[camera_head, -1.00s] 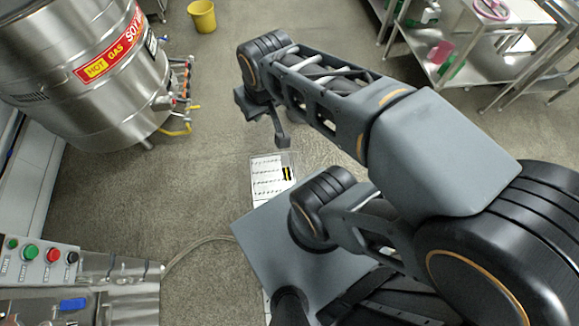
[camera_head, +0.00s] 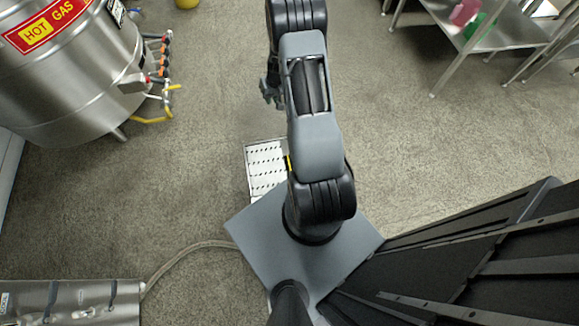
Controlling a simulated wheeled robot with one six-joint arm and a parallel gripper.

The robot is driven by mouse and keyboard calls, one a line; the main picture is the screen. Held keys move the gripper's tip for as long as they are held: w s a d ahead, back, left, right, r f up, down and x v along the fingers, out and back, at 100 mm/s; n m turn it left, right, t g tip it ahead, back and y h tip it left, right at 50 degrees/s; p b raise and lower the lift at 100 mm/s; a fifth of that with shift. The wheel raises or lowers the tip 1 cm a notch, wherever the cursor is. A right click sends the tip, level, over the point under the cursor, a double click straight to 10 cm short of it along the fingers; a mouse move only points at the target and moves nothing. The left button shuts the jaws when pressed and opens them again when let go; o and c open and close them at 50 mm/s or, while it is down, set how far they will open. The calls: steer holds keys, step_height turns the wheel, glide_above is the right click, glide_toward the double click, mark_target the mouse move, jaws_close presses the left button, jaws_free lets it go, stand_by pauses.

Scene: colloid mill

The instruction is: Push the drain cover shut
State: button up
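The drain cover (camera_head: 266,168) looks like a white slotted plate in a thin grey frame in the floor, just beyond my base plate. A yellow and black strip shows at its right edge, partly hidden by my arm. I cannot tell from above how far it is tilted or open. My gripper (camera_head: 270,92) is beyond the drain cover in the picture, above the floor and apart from it. Most of the gripper is hidden behind my arm, and whether its fingers are open is not clear.
A steel hot gas vessel (camera_head: 75,75) with yellow-handled pipework (camera_head: 160,90) stands at upper left. Steel shelving (camera_head: 490,35) is at upper right. A hose (camera_head: 185,250) runs from a steel machine (camera_head: 70,303) at lower left. The floor around the drain is mostly clear.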

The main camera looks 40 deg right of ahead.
steer(key=s+d+f+m+b, duration=0.1)
steer(key=s+d+f+b, duration=0.15)
steer(key=f, duration=0.85)
steer(key=s+d+f+b, duration=0.1)
steer(key=s+f+b, duration=0.2)
steer(key=f, duration=0.8)
steer(key=s+d+f+m+b, duration=0.1)
steer(key=s+d+f+b, duration=0.15)
steer(key=f, duration=0.85)
steer(key=shift+g, duration=0.3)
steer(key=shift+w+a+f+b, duration=0.15)
steer(key=shift+a+f+b, duration=0.35)
steer(key=shift+f+b, duration=1.2)
steer(key=shift+w+a+f+b, duration=0.2)
steer(key=shift+a+f+b, duration=0.3)
steer(key=shift+f, duration=2.35)
steer(key=shift+w+a+f+b, duration=0.15)
steer(key=shift+a+f+b, duration=0.3)
steer(key=shift+f+b, duration=1.3)
steer(key=shift+f+p, duration=0.5)
steer(key=shift+p, duration=0.05)
jaws_close()
